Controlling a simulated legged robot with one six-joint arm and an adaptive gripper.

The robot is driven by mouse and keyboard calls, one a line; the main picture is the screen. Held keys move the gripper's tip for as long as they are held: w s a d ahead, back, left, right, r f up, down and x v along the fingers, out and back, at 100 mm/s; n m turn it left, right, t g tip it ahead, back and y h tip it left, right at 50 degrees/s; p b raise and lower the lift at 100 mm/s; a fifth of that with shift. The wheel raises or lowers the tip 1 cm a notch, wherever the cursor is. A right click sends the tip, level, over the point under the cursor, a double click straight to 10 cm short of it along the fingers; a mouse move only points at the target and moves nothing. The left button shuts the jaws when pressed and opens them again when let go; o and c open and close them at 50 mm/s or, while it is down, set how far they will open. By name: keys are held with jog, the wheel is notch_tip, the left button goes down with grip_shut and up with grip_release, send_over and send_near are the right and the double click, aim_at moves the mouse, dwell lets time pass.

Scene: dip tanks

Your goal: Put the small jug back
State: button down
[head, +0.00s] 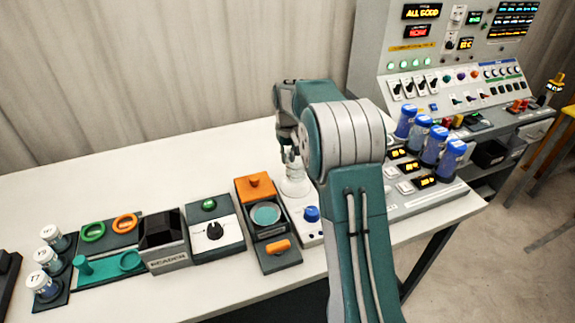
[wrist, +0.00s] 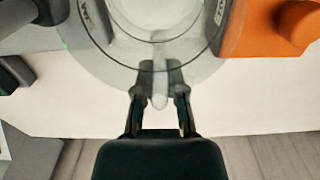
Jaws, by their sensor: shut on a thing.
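The small jug (wrist: 160,18) looks pale and see-through in the wrist view, at the top middle, partly cut off by the frame edge. My gripper (wrist: 160,70) is shut on its pale handle (wrist: 159,97), one dark finger on each side. The jug is over a round grey plate with dark lettering (wrist: 95,45). I cannot tell whether it touches the plate. In the head view my gripper (head: 290,158) points down over a whitish round shape (head: 295,186), behind my own arm, which hides part of this area.
An orange-topped station with a round dish (head: 265,214) stands just left of my gripper. A white box with a blue knob (head: 312,215) is in front. Blue-capped jars (head: 420,132) stand at right. Labelled vials (head: 44,286) and a reader (head: 165,250) are at left. The back left tabletop is clear.

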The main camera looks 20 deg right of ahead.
jog(key=shift+w+f, duration=0.45)
jog(key=shift+f, duration=1.5)
jog(key=shift+f, duration=0.1)
jog(key=c, duration=0.7)
grip_release()
